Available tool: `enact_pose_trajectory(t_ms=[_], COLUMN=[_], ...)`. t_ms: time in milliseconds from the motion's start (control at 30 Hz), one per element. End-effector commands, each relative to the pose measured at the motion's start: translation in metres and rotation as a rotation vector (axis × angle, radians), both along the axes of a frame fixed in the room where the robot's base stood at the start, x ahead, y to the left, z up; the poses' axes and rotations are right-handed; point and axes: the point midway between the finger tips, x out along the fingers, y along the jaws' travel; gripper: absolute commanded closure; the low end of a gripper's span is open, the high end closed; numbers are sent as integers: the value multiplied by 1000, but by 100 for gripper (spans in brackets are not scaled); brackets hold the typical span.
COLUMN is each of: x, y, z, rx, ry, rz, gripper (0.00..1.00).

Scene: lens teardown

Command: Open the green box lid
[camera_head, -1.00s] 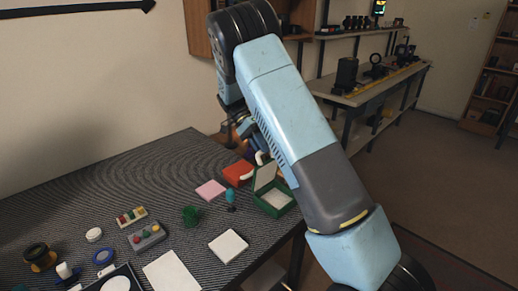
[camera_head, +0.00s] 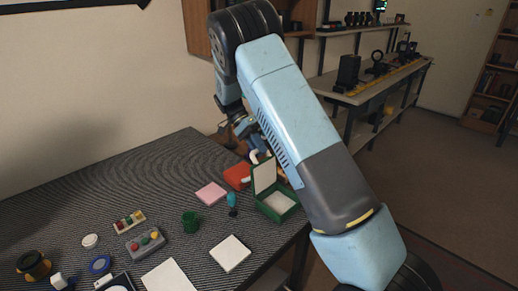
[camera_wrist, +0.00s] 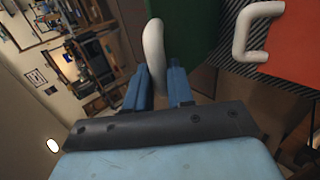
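The green box (camera_head: 277,207) stands near the table's right edge with its inside showing. Its lid (camera_head: 264,176) stands raised at the back, with the pale inner face turned to the head camera. In the wrist view, the green lid (camera_wrist: 188,30) is at the top, and its white handle (camera_wrist: 153,50) reaches between the blue fingers of my gripper (camera_wrist: 160,88). The fingers look closed on the handle, with no clear gap beside it. The fingertips are mostly hidden behind my arm and the lid in the head view.
A red box (camera_head: 237,176) with a white handle (camera_wrist: 250,30) sits right beside the green one. A pink block (camera_head: 211,193), a green cup (camera_head: 190,222), a white block (camera_head: 229,253) and a grey button box (camera_head: 146,243) lie on the table to the left.

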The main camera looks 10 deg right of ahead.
Motion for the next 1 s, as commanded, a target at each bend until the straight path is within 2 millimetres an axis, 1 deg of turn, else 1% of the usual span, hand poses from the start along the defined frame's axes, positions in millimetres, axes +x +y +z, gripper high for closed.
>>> enact_pose_trajectory(t_ms=[33,200,433,567,767,1000], x=[0,-1,-1,2,21,51], y=[1,4,5,7,20,41], z=[0,1,1,4,23,53], rx=[0,2,3,3,4,4], ry=[0,2,2,2,0,-1], rz=[0,3,3,3,4,3], gripper=[73,56,56,56,56,56])
